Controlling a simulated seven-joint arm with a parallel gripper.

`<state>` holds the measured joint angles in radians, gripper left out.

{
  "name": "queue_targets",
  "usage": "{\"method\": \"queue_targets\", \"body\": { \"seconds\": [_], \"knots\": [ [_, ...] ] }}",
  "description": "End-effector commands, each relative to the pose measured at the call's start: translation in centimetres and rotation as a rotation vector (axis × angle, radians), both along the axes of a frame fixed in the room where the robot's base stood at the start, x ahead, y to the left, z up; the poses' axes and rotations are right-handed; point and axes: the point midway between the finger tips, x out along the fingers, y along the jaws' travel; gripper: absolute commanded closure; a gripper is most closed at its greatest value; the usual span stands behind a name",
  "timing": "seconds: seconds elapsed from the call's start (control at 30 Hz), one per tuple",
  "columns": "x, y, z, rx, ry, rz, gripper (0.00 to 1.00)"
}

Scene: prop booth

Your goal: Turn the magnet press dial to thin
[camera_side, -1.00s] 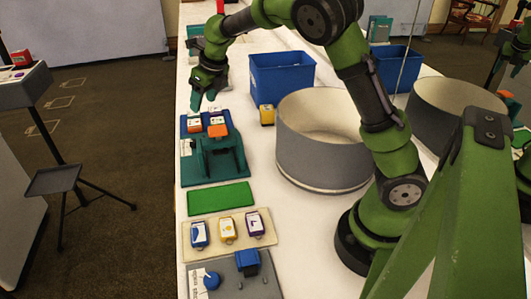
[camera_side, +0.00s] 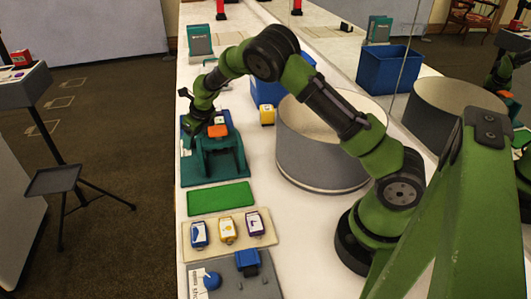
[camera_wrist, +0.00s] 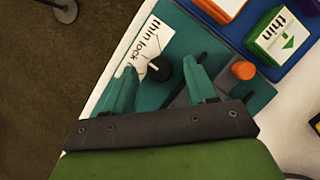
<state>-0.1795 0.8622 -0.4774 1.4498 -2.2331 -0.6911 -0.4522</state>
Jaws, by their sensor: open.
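The teal magnet press (camera_side: 225,165) lies near the left edge of the white table. A black dial (camera_wrist: 160,70) with a pale pointer line sits by the label, and the line appears to point up-left. My gripper (camera_side: 189,132) is low at the press's far left side. In the wrist view, my gripper (camera_wrist: 160,66) is open, with one teal finger on each side of the dial. I cannot tell whether either finger touches it.
An orange knob (camera_wrist: 243,70) stands on the press, right of the dial. A blue tray with a block (camera_wrist: 280,37) marked "thin" adjoins it. Towards the camera lie a green mat (camera_side: 221,198) and a beige tray (camera_side: 266,237) of blocks. A large grey drum (camera_side: 310,165) stands right.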

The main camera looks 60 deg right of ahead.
Motion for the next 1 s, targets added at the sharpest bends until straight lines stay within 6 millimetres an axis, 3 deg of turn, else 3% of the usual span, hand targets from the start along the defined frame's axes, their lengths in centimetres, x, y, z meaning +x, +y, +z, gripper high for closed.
{"method": "queue_targets", "body": {
  "seconds": [0.33, 0.7, 1.0],
  "knots": [
    [0.18, 0.01, -0.41, 0.0, -0.001, -0.001, 0.43],
    [0.17, 0.02, -0.38, 0.0, -0.001, -0.001, 0.98],
    [0.15, 0.1, -0.39, -0.001, 0.0, -0.035, 0.99]
  ]
}}
